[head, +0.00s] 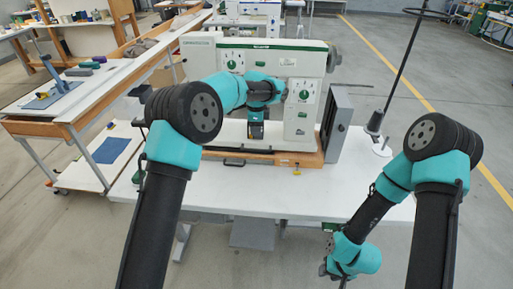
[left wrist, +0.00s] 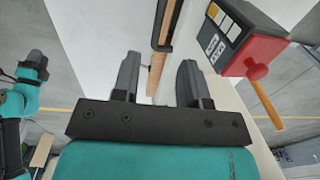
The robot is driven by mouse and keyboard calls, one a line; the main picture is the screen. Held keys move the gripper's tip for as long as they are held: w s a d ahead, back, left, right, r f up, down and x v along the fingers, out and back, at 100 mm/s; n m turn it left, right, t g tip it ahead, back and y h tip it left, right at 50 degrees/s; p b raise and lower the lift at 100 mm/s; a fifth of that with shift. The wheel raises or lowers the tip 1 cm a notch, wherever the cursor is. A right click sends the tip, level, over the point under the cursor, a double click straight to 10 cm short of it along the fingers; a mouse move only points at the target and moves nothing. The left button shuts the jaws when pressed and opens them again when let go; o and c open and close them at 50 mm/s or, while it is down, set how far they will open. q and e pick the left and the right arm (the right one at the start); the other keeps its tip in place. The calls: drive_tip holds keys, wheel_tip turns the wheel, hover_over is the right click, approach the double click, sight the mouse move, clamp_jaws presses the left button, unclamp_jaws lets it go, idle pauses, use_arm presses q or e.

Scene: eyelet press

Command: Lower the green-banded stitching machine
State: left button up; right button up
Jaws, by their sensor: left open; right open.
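The white stitching machine (head: 303,70) with a green band along its top stands at the back of the white table, above a wooden base (head: 285,158). I cannot tell whether it is fully upright or tilted back. My left gripper (head: 256,130) is in front of the machine, pointing down towards the base. In the left wrist view my left gripper (left wrist: 157,80) is open and empty, with a wooden edge (left wrist: 163,40) beyond its fingers. My right gripper (head: 333,270) is low, off the table's front right side, and away from the machine; its fingers are small and partly hidden.
A dark grey panel (head: 337,122) stands at the machine's right. A thread stand (head: 376,122) with a tall rod is on the right. The front of the white table (head: 270,195) is mostly clear. In the left wrist view, a dark box with a red part (left wrist: 250,55) is at the upper right.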

sight(256, 147)
use_arm(q)
drive_tip(key=f, duration=1)
drive_tip(key=shift+w+f, duration=0.25)
drive_tip(key=shift+f, duration=0.05)
clamp_jaws()
